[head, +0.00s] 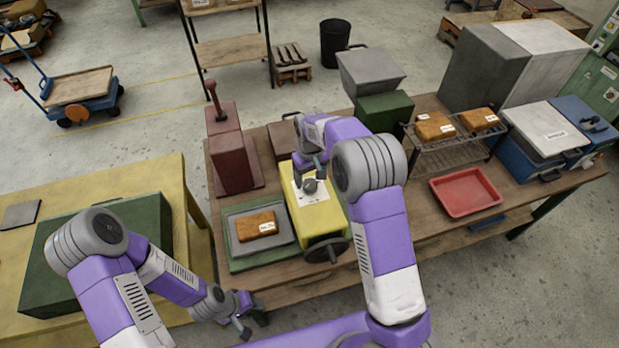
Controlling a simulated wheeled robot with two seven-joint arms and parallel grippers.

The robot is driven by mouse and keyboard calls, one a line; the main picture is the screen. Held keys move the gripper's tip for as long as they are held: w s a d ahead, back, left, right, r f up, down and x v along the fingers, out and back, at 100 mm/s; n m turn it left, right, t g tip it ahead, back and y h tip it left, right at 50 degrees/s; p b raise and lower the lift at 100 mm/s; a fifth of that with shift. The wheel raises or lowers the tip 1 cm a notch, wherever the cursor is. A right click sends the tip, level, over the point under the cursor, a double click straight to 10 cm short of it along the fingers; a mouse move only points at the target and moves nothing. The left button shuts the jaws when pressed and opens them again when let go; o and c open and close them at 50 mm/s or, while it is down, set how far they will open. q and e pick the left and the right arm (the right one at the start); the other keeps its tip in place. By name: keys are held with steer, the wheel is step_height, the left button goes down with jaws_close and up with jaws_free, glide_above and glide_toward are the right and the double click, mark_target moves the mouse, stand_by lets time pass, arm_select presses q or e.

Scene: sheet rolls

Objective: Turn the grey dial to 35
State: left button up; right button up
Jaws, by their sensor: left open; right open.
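The grey dial (310,186) sits on a white scale plate (306,196) on top of the yellow machine (331,222) in the middle of the table. The scale marks are too small to read. My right gripper (311,176) is directly over the dial, open, with its fingers at or very near it. I cannot tell whether they touch. My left gripper (252,323) is open and empty, low in front of the table's front edge, well apart from the dial.
A grey tray with a brown labelled block (257,225) lies left of the machine. A dark handwheel (326,250) is on its front. A dark red press (230,150) stands behind left. A red tray (466,191) and a wire rack (452,150) are to the right.

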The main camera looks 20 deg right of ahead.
mark_target(310, 183)
steer(key=shift+w+f, duration=0.1)
steer(key=shift+f, duration=1.75)
steer(key=c, duration=1)
steer(key=shift+c, duration=0.2)
steer(key=shift+m, duration=1.4)
steer(key=m+b, duration=0.1)
steer(key=m, duration=0.1)
steer(key=shift+w+m, duration=0.1)
steer(key=shift+m, duration=0.3)
steer(key=m, duration=0.6)
